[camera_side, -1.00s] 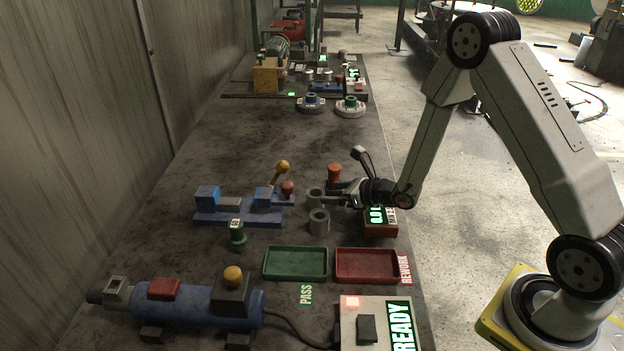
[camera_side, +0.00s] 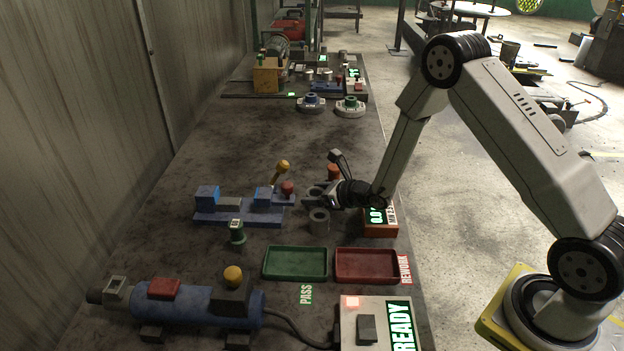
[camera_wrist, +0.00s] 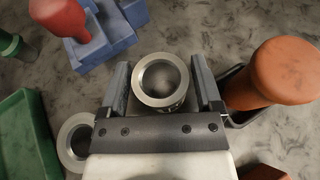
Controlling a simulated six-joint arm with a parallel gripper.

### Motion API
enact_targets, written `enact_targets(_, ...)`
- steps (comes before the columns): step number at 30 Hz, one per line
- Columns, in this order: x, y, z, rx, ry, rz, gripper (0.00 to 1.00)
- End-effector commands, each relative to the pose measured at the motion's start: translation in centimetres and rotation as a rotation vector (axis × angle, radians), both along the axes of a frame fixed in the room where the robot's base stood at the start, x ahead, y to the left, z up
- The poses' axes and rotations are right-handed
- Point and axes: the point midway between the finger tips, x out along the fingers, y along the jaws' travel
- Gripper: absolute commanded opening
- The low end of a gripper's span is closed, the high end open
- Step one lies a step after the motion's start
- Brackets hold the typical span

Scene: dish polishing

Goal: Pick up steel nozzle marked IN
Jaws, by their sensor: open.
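Two grey steel nozzles are in view. In the wrist view, one steel nozzle (camera_wrist: 160,80) stands between the two open fingers of my gripper (camera_wrist: 163,88), with its round opening facing the camera. A second steel nozzle (camera_wrist: 76,140) is outside the fingers at lower left; it also shows in the side view (camera_side: 319,222), standing on the bench in front of my gripper (camera_side: 312,198). Dark marking shows on the side of the nozzle between the fingers, but I cannot read it. In the side view that nozzle is mostly hidden by my gripper.
A blue vise (camera_side: 237,215) with a red knob is left of my gripper. An orange-brown knob (camera_wrist: 285,70) stands close on the right. The green tray (camera_side: 296,263) and red tray (camera_side: 367,266) lie in front. Bare bench lies behind.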

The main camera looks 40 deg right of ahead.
Motion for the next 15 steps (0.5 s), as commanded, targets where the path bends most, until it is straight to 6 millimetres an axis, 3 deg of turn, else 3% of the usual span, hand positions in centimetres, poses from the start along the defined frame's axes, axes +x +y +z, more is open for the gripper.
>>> enact_targets(15,0.92,0.29,-0.38,0.0,0.0,0.0,0.83)
